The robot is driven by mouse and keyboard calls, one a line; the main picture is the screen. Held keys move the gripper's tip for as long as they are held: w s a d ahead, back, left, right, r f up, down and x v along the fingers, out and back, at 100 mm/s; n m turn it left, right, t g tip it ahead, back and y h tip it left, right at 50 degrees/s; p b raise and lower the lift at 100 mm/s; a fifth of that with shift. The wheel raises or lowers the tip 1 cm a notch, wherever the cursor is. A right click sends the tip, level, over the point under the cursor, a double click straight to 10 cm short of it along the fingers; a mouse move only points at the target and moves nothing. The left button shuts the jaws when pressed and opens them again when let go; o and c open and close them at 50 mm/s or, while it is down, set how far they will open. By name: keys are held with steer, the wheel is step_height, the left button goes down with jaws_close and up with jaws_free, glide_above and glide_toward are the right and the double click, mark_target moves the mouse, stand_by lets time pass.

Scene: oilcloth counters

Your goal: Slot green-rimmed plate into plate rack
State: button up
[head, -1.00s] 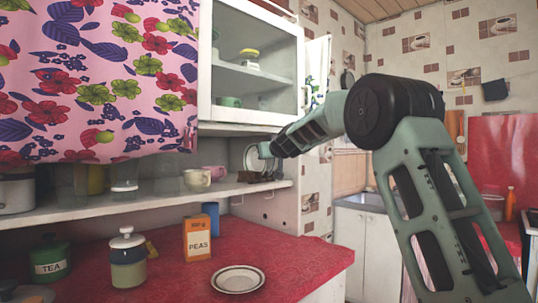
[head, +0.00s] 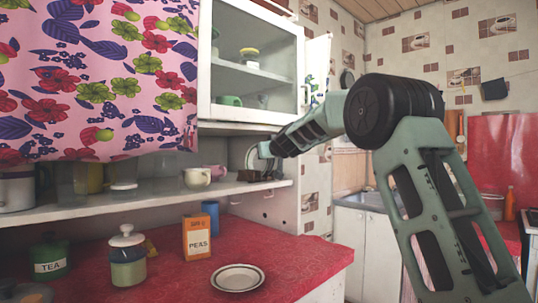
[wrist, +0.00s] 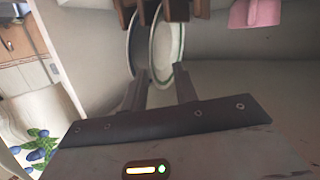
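In the wrist view the green-rimmed plate (wrist: 164,48) stands on edge, its upper part among the bars of the brown wooden plate rack (wrist: 190,8). A second, dark-rimmed plate (wrist: 134,45) stands just left of it. My gripper (wrist: 161,72) has its two fingers spread apart, with the near edge of the green-rimmed plate between them and a gap showing. In the head view my gripper (head: 266,150) is at the rack (head: 256,176) on the shelf's right end. A plate (head: 250,157) shows there, partly hidden by my gripper.
A pink cup (wrist: 255,12) stands close to the rack in the wrist view. A pale cup (head: 197,178) is farther left on the shelf (head: 120,208). The cabinet (head: 252,85) hangs above.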

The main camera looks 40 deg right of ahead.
steer(key=b+v, duration=0.1)
steer(key=v, duration=1.6)
steer(key=shift+s+b, duration=0.2)
steer(key=shift+b, duration=0.2)
steer(key=shift+a, duration=0.1)
steer(key=s+a+f+n+g+y+p, duration=0.25)
steer(key=a+f, duration=0.25)
steer(key=a, duration=0.4)
steer(key=s+a+f+n+g+y+p, duration=0.15)
steer(key=s+a+f, duration=0.35)
steer(key=a, duration=0.5)
steer(key=s+a+f+n+g+y+p, duration=0.1)
steer(key=s+a+f+g+y+p, duration=0.15)
steer(key=a+f, duration=0.5)
steer(key=s+a+f+n+g+p, duration=0.1)
steer(key=s+a+f+g+p, duration=0.15)
steer(key=s+a, duration=0.35)
steer(key=s+a+f+n+g+p, duration=0.1)
steer(key=s+a+f+n+g, duration=0.15)
steer(key=s, duration=0.55)
steer(key=s+f+n+g+h+p, duration=0.1)
steer(key=s+f+g+h, duration=0.1)
steer(key=s, duration=0.9)
step_height(320, 180, down, 2)
steer(key=shift+s+d+f+g, duration=0.1)
steer(key=shift+s+d+g, duration=0.35)
steer(key=shift+g, duration=0.3)
steer(key=shift+w, duration=0.1)
